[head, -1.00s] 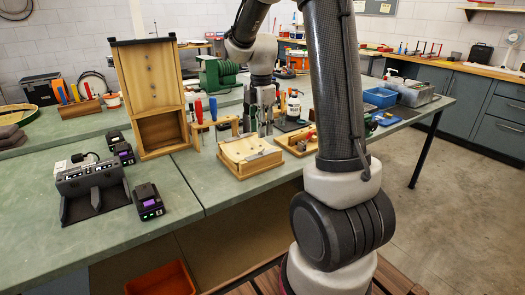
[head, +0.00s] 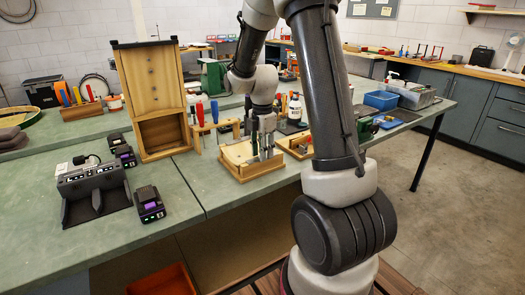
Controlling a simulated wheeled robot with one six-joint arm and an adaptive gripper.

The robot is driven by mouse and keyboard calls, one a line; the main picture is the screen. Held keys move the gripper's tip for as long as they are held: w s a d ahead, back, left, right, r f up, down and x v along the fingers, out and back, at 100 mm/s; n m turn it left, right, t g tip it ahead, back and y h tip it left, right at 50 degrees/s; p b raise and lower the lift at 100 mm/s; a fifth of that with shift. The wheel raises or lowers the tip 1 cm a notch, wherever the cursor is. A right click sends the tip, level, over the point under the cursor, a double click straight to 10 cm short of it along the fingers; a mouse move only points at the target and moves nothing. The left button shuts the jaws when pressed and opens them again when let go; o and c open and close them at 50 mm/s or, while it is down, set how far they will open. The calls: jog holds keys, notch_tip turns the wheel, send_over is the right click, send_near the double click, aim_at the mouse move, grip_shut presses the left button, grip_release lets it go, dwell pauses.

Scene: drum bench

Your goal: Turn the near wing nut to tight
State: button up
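A small wooden box-shaped piece (head: 245,176) with a pale top sits near the front edge of the green bench. My gripper (head: 266,154) points down at the right part of its top, with the fingers at or just above that surface. I cannot tell whether the fingers touch it. The wing nuts are too small to make out, and the near one may be hidden by the fingers. The fingers are too small in the head view to show whether they are open or shut.
A wooden rack with red and blue handled tools (head: 206,117) stands behind the box. A shallow wooden tray (head: 294,146) lies to its right. A tall wooden cabinet (head: 152,85) stands to the left, with a charger (head: 95,192) in front.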

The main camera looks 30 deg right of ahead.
grip_shut()
jog(key=shift+m, duration=0.4)
